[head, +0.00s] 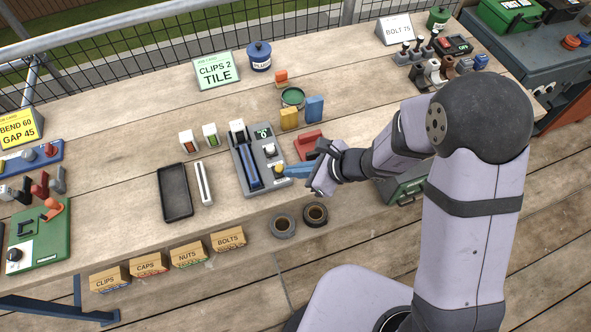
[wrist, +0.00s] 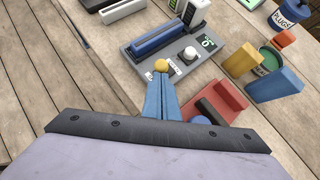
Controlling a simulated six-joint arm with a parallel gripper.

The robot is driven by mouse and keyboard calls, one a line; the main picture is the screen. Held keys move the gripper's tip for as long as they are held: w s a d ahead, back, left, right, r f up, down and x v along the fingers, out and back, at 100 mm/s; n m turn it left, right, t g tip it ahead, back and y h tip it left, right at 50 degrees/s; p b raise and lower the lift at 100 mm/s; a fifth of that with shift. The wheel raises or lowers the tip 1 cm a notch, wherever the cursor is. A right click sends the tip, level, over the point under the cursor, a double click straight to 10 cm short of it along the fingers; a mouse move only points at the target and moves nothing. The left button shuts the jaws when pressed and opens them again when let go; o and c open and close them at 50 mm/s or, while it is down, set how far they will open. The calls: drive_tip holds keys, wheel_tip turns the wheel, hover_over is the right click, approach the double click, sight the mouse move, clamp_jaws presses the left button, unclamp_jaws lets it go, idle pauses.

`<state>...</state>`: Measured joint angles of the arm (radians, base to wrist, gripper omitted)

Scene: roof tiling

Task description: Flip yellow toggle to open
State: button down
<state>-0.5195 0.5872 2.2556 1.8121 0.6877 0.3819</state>
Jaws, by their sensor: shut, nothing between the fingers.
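The grey device (head: 247,150) stands on the wooden bench with a blue bar, a white knob (head: 270,150) and a small green display. Its yellow toggle (head: 279,170) is a round knob at the near right corner; it also shows in the wrist view (wrist: 161,66), beside a small label that I cannot read. My gripper (head: 290,172) has its blue fingers closed together, with nothing between them. In the wrist view the fingertips (wrist: 161,80) are right at the yellow toggle's near side; whether they touch it I cannot tell. The toggle's lever is largely hidden under its knob.
A red block-like tool (wrist: 218,100) lies close to the right of my fingers in the wrist view. Yellow (head: 289,118) and blue (head: 315,109) blocks and a green tin (head: 293,97) stand behind. A black tray (head: 175,192) and tape rolls (head: 315,214) lie nearby.

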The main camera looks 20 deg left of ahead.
drive_tip(key=shift+r+p, duration=0.15)
drive_tip(key=shift+p, duration=0.2)
drive_tip(key=shift+r+g+h+p, duration=0.1)
drive_tip(key=shift+g+h+p, duration=0.2)
drive_tip(key=shift+p, duration=0.25)
drive_tip(key=w+a+p, duration=0.1)
drive_tip(key=p, duration=0.3)
drive_tip(key=shift+r, duration=0.4)
drive_tip(key=shift+w+a+m+g+h+p, duration=0.3)
drive_tip(key=shift+w+a+h+p, duration=0.2)
drive_tip(key=shift+w+a+p, duration=0.55)
drive_tip(key=shift+s+d+r, duration=0.1)
drive_tip(key=shift+s, duration=0.05)
drive_tip(key=shift+r+p, duration=0.2)
drive_tip(key=shift+p, duration=0.1)
drive_tip(key=shift+r+p, duration=0.5)
drive_tip(key=shift+r, duration=0.15)
